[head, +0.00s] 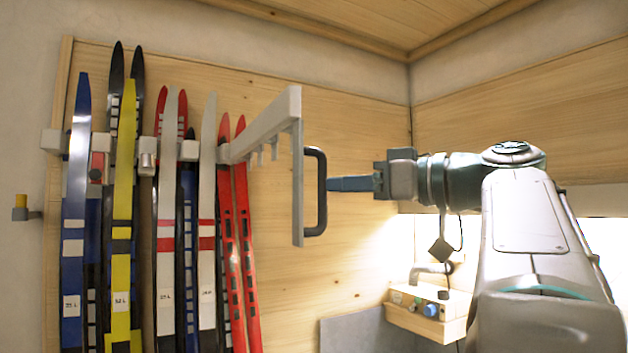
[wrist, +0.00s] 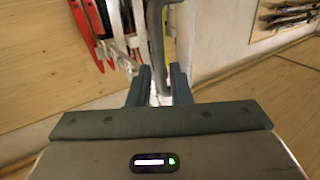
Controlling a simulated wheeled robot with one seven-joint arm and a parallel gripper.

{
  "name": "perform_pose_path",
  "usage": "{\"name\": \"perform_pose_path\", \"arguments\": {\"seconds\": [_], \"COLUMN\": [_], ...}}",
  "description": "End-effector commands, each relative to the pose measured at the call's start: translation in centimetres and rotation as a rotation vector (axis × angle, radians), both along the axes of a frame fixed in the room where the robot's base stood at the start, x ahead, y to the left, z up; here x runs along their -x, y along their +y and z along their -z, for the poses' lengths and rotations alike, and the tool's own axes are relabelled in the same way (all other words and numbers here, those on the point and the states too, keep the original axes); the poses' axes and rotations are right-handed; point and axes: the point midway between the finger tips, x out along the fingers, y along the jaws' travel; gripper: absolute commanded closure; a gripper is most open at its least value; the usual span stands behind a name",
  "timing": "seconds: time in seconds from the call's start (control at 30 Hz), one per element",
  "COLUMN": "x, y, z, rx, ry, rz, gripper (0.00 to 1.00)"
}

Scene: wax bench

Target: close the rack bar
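The rack bar (head: 266,127) is a pale grey bar that stands out from the ski rack toward me, with small hooks under it and a tall plate at its near end. A dark looped handle (head: 321,212) is fixed to that plate. My gripper (head: 332,184) comes from the right, its blue-grey fingertips level with the middle of the handle and close against it. In the wrist view, the handle (wrist: 156,40) runs between the two spread fingers (wrist: 159,78). Narrow gaps seem to show beside it, so the fingers do not look clamped. The fingers' contact with the handle is unclear.
Several skis (head: 122,210) stand upright in the rack along the wooden wall at left. A small wooden shelf box (head: 428,318) with coloured items is low at right, beside a grey panel (head: 355,333).

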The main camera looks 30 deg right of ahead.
Motion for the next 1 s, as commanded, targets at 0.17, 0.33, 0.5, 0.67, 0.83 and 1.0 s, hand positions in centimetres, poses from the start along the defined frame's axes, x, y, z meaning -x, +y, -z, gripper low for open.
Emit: {"name": "perform_pose_path", "arguments": {"seconds": [0.17, 0.33, 0.5, 0.67, 0.83, 1.0], "x": [-2.5, -3.7, -4.0, -4.0, -4.0, -3.9], "y": [1.5, 2.2, 2.4, 2.4, 2.4, 2.6], "z": [-0.2, -0.1, 0.0, 0.0, 0.0, 0.1], "rx": [-0.002, -0.002, -0.002, -0.002, -0.002, 0.0], "ry": [0.002, 0.001, 0.001, 0.001, 0.001, 0.001], "rz": [-0.001, 0.001, 0.001, 0.001, 0.001, 0.009], "gripper": [0.82, 0.82, 0.82, 0.82, 1.0, 1.0]}}
